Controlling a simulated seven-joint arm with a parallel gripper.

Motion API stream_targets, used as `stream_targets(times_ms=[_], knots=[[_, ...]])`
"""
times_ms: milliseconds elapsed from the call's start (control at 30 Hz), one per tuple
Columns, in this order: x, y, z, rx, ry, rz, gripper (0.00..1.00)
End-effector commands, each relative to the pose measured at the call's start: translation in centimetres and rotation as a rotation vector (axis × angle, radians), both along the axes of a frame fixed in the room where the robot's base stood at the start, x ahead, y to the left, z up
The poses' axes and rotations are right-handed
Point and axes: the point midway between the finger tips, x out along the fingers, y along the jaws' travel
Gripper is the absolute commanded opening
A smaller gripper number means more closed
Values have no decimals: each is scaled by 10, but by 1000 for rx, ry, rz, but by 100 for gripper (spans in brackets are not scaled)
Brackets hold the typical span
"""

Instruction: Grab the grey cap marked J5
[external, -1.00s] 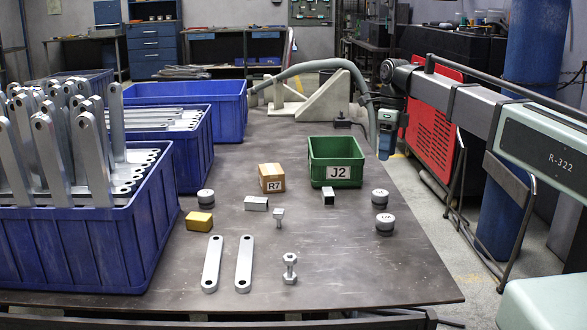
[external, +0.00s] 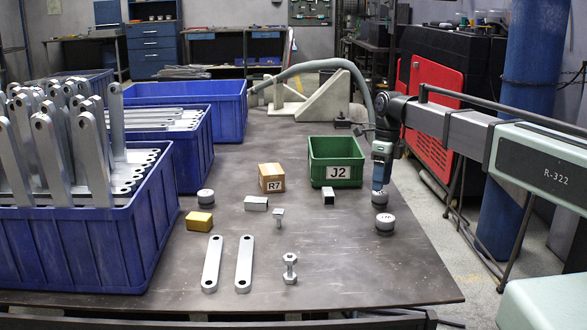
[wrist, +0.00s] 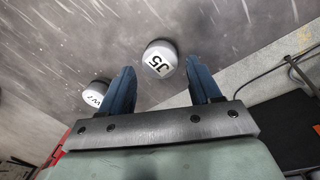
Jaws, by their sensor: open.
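The grey cap marked J5 (wrist: 160,59) sits on the table in the wrist view, its white top label readable. It lies between the two blue fingers, near the level of their tips. My gripper (wrist: 161,74) is open and empty.
The green J2 bin (external: 335,170) is close on the left. A third cap (external: 205,197) is farther left. The table's right edge is near.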

Motion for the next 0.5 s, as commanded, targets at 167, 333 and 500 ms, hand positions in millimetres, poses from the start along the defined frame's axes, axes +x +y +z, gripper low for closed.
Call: stream_targets(times_ms=[167,333,500], knots=[[-1,2,-17,-1,3,0,63],[-3,4,-39,-1,3,0,63],[-4,4,-49,0,0,0,63]])
